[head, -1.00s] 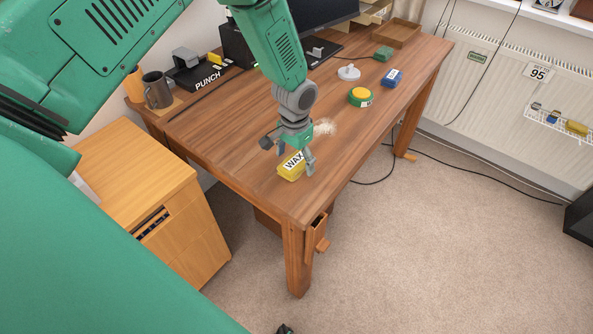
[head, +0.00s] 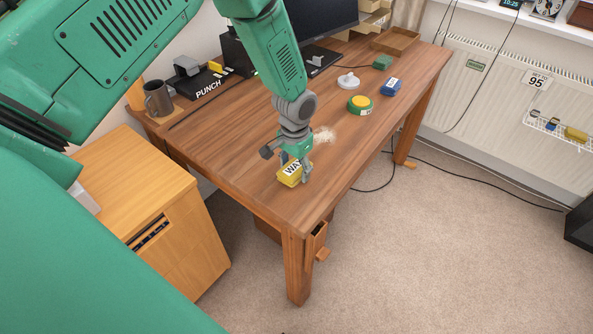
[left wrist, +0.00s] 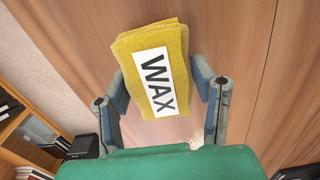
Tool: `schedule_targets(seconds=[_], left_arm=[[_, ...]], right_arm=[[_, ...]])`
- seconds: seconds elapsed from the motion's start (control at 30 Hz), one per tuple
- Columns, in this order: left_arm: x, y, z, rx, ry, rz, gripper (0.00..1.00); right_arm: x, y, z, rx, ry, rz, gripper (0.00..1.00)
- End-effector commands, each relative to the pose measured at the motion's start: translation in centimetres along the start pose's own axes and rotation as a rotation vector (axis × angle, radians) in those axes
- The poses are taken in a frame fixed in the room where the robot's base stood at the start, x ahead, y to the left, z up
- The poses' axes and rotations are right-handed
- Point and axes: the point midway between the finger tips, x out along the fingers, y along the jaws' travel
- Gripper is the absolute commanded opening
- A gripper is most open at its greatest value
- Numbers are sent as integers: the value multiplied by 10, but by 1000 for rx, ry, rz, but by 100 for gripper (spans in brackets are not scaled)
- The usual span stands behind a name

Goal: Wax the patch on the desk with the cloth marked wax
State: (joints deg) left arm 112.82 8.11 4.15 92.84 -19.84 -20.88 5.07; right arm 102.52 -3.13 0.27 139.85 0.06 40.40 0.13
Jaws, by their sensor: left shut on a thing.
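The yellow folded cloth marked WAX (head: 289,175) is at the desk's near end. It fills the space between the fingers in the left wrist view (left wrist: 155,42). My left gripper (head: 296,168) points down and is shut on this cloth. I cannot tell whether the cloth still touches the wood. The pale, whitish patch (head: 325,134) lies on the brown wooden desk (head: 235,140), just beyond and right of my left gripper. A speckled bit of it shows at the palm's edge in the left wrist view (left wrist: 196,145). My right gripper is not in view.
A green-and-yellow round tin (head: 360,104), a blue block (head: 391,86) and a white knobbed object (head: 348,81) stand farther back. A wooden cabinet (head: 140,170) stands left. The desk's middle is clear.

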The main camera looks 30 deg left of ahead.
Motion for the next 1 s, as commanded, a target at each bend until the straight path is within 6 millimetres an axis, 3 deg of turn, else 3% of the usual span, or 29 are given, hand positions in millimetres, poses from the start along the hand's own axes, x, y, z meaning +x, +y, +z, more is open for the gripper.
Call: schedule_targets(seconds=[0.53, 1.0], left_arm=[[-48, 0, 0, -1, 0, 0, 11], [-49, 0, 0, 0, 0, 0, 11]], right_arm=[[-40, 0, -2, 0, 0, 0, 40], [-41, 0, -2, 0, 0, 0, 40]])
